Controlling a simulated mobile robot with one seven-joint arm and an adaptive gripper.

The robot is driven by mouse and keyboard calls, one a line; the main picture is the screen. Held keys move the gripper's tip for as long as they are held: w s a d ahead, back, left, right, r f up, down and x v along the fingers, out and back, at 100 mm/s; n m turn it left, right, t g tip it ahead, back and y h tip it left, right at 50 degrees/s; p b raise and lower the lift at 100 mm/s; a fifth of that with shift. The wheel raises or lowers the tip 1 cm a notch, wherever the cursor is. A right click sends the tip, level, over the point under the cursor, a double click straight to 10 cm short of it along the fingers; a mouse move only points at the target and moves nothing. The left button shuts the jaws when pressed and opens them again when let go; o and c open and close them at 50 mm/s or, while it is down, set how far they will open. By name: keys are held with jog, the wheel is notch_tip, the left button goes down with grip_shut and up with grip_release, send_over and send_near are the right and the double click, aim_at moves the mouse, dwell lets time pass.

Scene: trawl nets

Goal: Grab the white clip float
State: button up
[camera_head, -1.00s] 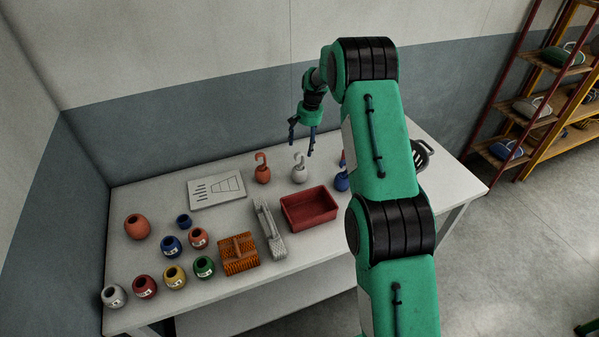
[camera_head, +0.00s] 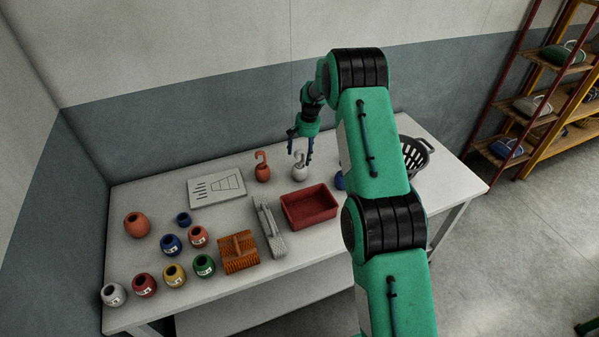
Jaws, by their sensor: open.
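The white clip float (camera_head: 299,171) stands upright near the back middle of the table, its hook pointing up. My gripper (camera_head: 300,156) is open and points down, with its fingers at the height of the hook. In this view the fingers appear on either side of the hook, but I cannot tell whether they touch it. An orange clip float (camera_head: 262,170) stands to the left. A blue clip float (camera_head: 340,181) is mostly hidden behind my arm on the right.
A red tray (camera_head: 309,221) lies in front of the white float. A white board (camera_head: 216,190) lies left of the orange float. A dark basket (camera_head: 414,155) stands at the right. Several round floats, an orange brush-like block (camera_head: 238,252) and a grey piece (camera_head: 269,228) fill the left front.

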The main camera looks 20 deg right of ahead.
aim_at(301, 162)
jog(key=shift+w+a+f, duration=0.1)
jog(key=shift+f, duration=1.05)
jog(key=shift+f, duration=0.1)
jog(key=shift+w+a+f+b, duration=0.1)
jog(key=shift+a+f+b, duration=0.1)
jog(key=shift+f, duration=1.05)
jog(key=shift+a+f+b, duration=0.15)
jog(key=shift+f, duration=1.1)
jog(key=c, duration=1.3)
